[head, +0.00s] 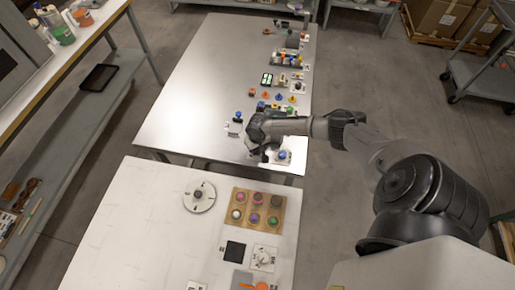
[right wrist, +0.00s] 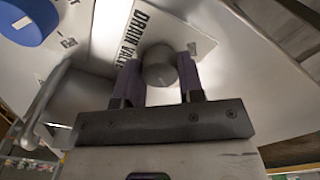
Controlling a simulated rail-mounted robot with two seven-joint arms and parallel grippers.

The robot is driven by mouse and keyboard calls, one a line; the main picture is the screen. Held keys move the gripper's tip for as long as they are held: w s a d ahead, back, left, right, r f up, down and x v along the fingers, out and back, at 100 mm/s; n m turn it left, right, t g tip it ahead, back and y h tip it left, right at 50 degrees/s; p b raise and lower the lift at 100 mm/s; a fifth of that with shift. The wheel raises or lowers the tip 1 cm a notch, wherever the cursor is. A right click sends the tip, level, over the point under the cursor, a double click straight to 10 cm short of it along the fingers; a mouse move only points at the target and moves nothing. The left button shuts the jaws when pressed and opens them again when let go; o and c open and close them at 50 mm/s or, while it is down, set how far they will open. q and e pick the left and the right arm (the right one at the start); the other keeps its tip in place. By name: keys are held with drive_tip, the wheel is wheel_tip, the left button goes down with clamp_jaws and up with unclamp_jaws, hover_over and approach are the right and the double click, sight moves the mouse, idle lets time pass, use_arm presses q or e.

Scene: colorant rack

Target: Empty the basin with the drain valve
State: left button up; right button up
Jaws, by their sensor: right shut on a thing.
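The drain valve knob (right wrist: 158,66) is a dark grey round knob beside a printed "DRAIN VALVE" label (right wrist: 142,32) in the right wrist view. My right gripper (right wrist: 158,84) is shut on this knob, with one purple-grey finger on each side of it. In the head view my right gripper (head: 262,153) is at the near right end of the far metal table, and it hides the knob there. I cannot make out the basin for certain. My left gripper is not in view.
A blue knob (head: 282,155) is just right of my gripper; a blue knob (right wrist: 22,20) also shows in the right wrist view. Several coloured items line the far table's right edge. The nearer white table (head: 130,215) holds a wooden rack (head: 233,224) and a round dial.

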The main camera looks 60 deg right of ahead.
drive_tip(key=n+p, duration=0.1)
drive_tip(key=n, duration=0.2)
drive_tip(key=shift+n, duration=0.4)
drive_tip(key=n, duration=0.4)
drive_tip(key=shift+n, duration=0.3)
drive_tip(key=n, duration=0.3)
drive_tip(key=shift+n, duration=0.3)
drive_tip(key=n, duration=0.4)
drive_tip(key=shift+n, duration=0.5)
drive_tip(key=o, duration=0.8)
drive_tip(key=shift+c, duration=0.2)
drive_tip(key=shift+o, duration=0.8)
